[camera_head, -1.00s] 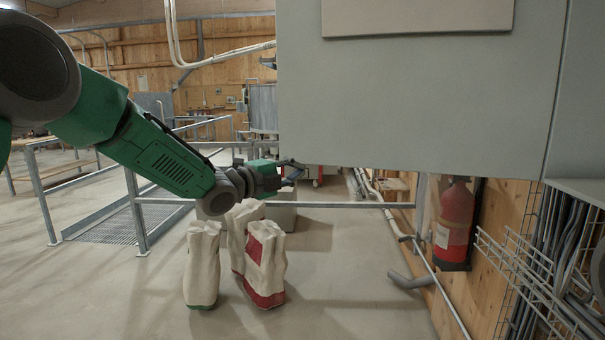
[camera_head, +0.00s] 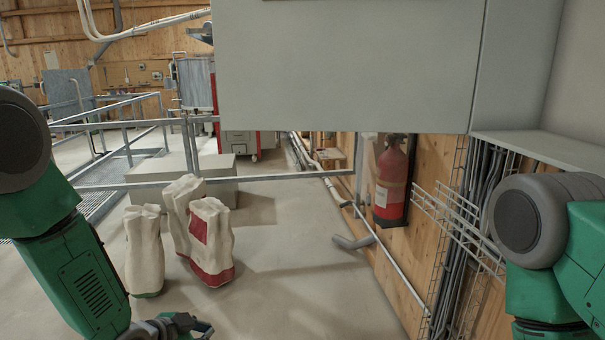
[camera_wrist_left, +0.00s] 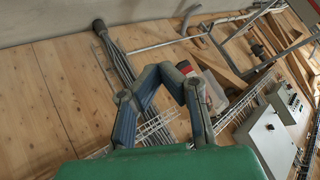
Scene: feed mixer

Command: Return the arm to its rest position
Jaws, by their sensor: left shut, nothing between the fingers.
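My left arm comes in from the left edge in the head view, green with grey joints, and hangs downward. Its gripper (camera_head: 196,328) is at the bottom edge, in front of the feed sacks and partly cut off. In the left wrist view the two dark, jointed fingers (camera_wrist_left: 172,80) of this gripper come together at their tips, with nothing held between them. My right arm shows at the right edge of the head view, folded low. Its gripper is out of view.
Several white sacks (camera_head: 210,245) stand on the floor at centre left. A grey cabinet (camera_head: 345,65) hangs overhead. A red fire extinguisher (camera_head: 391,185) and a wire rack (camera_head: 460,225) are on the wooden wall at right. Metal railings (camera_head: 270,177) cross behind the sacks. Floor at centre is clear.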

